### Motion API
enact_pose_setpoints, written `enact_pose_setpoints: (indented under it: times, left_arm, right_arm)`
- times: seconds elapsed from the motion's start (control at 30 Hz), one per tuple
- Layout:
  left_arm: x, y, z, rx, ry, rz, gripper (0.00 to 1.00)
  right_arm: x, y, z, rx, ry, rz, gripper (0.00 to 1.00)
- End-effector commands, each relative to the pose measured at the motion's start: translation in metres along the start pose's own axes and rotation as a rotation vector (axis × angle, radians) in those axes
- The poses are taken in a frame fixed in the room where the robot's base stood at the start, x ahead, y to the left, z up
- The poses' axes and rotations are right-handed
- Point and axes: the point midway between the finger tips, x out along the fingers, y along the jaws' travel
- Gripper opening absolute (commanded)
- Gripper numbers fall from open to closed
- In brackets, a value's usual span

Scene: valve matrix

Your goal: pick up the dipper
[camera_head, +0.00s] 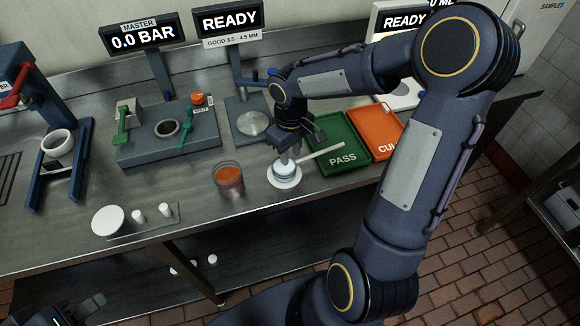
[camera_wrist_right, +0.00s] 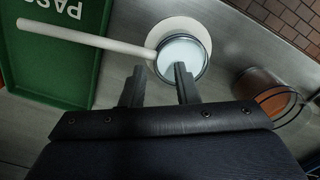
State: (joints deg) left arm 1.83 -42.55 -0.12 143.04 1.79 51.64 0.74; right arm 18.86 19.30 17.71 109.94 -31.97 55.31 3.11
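The dipper is a small round cup (camera_head: 285,167) with a long pale handle (camera_head: 321,154). It rests on a white saucer (camera_head: 284,181) on the steel counter. In the right wrist view the dipper's cup (camera_wrist_right: 182,55) lies just beyond my fingertips, and its handle (camera_wrist_right: 85,36) runs left over the green tray. My right gripper (camera_wrist_right: 160,72) is open and empty, with its fingers apart near the cup and handle joint. In the head view my right gripper (camera_head: 289,148) is over the cup, partly hiding it. My left gripper (camera_head: 75,311) is at the bottom-left edge, partly cut off.
A glass of orange liquid (camera_head: 229,178) stands left of the saucer. The green PASS tray (camera_head: 341,168) and orange tray (camera_head: 376,122) are to the right. A press fixture (camera_head: 168,140) is at the back left. A white disc (camera_head: 108,221) and small white pieces lie front left.

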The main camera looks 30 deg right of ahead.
Motion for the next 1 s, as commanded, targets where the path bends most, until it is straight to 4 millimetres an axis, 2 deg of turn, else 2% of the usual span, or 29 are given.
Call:
enact_pose_setpoints:
  times: [0.2,0.5,0.73,1.0]
  left_arm:
    - [-0.006,0.003,-0.003,0.000,0.000,0.000,0.36]
    - [-0.005,0.003,-0.003,0.000,0.000,0.000,0.36]
    - [-0.005,0.003,-0.003,0.000,0.000,0.000,0.36]
    - [-0.005,0.003,-0.003,0.000,0.000,0.000,0.36]
  right_arm:
    - [0.031,0.002,0.000,0.000,-0.004,-0.001,0.28]
    - [0.036,0.002,0.000,0.001,0.000,0.000,0.28]
    - [0.036,0.002,0.000,0.001,-0.001,0.000,0.00]
    - [0.036,0.002,-0.001,0.001,0.000,0.000,0.00]
